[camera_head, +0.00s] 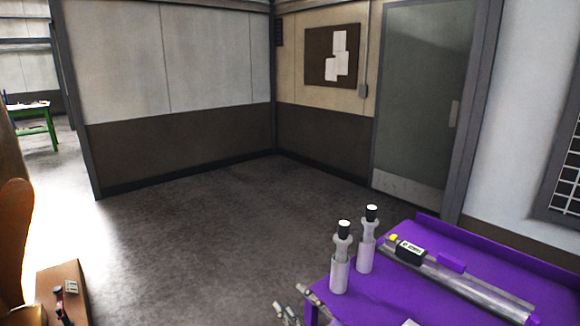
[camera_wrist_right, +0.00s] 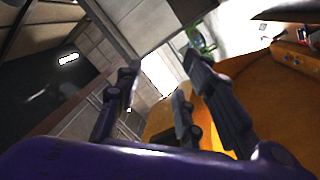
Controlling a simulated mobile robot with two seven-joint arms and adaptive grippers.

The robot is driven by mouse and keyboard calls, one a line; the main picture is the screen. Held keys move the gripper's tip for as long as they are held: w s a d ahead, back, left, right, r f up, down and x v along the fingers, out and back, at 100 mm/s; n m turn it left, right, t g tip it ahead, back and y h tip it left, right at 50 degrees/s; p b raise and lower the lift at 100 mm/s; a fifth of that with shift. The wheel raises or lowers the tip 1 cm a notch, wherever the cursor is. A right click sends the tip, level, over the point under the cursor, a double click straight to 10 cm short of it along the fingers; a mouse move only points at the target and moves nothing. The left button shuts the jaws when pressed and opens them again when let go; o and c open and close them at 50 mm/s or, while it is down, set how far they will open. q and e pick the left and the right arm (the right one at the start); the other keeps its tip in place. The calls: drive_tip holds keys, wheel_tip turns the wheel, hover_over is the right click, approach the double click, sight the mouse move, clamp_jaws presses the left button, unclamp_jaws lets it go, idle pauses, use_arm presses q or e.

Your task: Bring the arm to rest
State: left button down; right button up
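My right gripper (camera_head: 292,312) shows only in part at the bottom edge of the head view, beside the left edge of the purple table (camera_head: 385,303). In the right wrist view its dark fingers (camera_wrist_right: 162,78) stand apart. Nothing is held between them, and the walls and floor show through the gap. My left gripper is in neither view.
A long grey bar (camera_head: 465,287) with a black labelled block (camera_head: 410,252) lies there too. A brown box (camera_head: 75,283) is at bottom left. The middle floor (camera_head: 210,230) is clear.

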drive_tip(key=s+d+f+m+g+h+p, duration=0.1)
drive_tip(key=s+d+f+m+g+h, duration=0.1)
drive_tip(key=s+d+f+m+h, duration=0.5)
drive_tip(key=s+d+f+m+g, duration=0.1)
drive_tip(key=s+d+f+m, duration=0.3)
drive_tip(key=s+f, duration=0.6)
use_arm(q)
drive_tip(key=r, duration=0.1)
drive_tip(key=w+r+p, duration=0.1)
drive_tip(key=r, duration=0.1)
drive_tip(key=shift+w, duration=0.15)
use_arm(e)
drive_tip(key=s+d+f+m+g+h, duration=0.1)
drive_tip(key=s+d+f, duration=0.2)
drive_tip(key=s, duration=0.6)
drive_tip(key=s+d+f+m+g+h, duration=0.1)
drive_tip(key=s+d+f+m+g, duration=0.1)
drive_tip(key=s+f, duration=0.6)
drive_tip(key=shift+s+d+m+h, duration=0.3)
drive_tip(key=shift+s+d+h, duration=0.1)
drive_tip(key=shift+s+d, duration=0.25)
drive_tip(key=shift+w+d, duration=0.1)
